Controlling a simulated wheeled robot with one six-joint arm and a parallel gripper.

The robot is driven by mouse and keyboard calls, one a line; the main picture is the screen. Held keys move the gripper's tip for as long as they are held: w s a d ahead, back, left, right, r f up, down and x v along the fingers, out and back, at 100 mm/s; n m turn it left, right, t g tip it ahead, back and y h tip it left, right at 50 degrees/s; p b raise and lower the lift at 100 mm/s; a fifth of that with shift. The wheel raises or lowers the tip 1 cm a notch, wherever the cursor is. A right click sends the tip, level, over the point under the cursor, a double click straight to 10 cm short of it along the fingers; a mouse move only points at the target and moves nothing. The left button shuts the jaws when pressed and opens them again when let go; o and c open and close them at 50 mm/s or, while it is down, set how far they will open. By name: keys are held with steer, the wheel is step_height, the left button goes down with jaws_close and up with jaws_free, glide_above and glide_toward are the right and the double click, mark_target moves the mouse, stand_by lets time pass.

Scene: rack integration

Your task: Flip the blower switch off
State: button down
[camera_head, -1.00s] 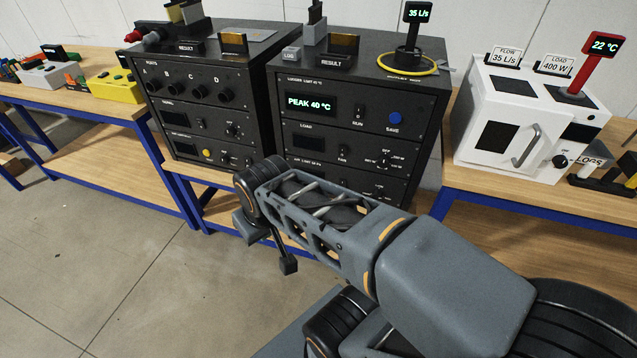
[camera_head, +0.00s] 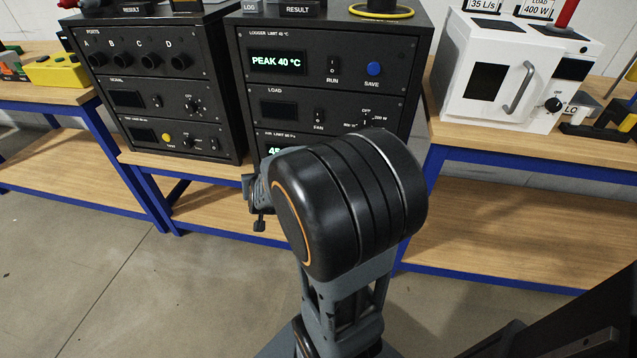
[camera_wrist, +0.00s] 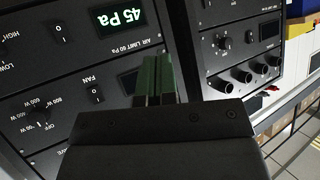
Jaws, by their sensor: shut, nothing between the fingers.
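The black logger cabinet (camera_head: 332,70) stands in the middle of the head view. Its lower air panel, with a green "45" readout (camera_head: 276,151), is mostly hidden by my arm. The wrist view shows this panel upside down, with the "45 Pa" display (camera_wrist: 119,14) and a rocker switch (camera_wrist: 62,33) marked I and O beside it. No blower label is readable there. The fan switch (camera_wrist: 95,92) is on the neighbouring panel. My gripper (camera_wrist: 155,62) is shut and empty, its fingers in front of the cabinet near the display; contact cannot be told.
A second black cabinet (camera_head: 165,85) stands to the left, with a gap between. A white oven-like box (camera_head: 492,75) is on the right bench. Blue-framed benches (camera_head: 505,279) have wooden lower shelves. Open floor (camera_head: 75,270) lies at the front left.

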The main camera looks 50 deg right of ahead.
steer(key=s+d+f+m+g+h+b, duration=0.1)
steer(key=s+d+f+m+h+b, duration=0.1)
steer(key=d, duration=0.4)
steer(key=s+d+f+m+g+h+b, duration=0.1)
steer(key=s+d+f+m+h+b, duration=0.1)
steer(key=d+f+h, duration=0.4)
steer(key=shift+s+d+f+m+h+b, duration=0.3)
steer(key=shift+s+d+f+m+b, duration=0.2)
steer(key=shift+f+b, duration=0.45)
steer(key=shift+r, duration=0.15)
steer(key=b+x, duration=0.2)
steer(key=x, duration=1.2)
steer(key=shift+b, duration=0.35)
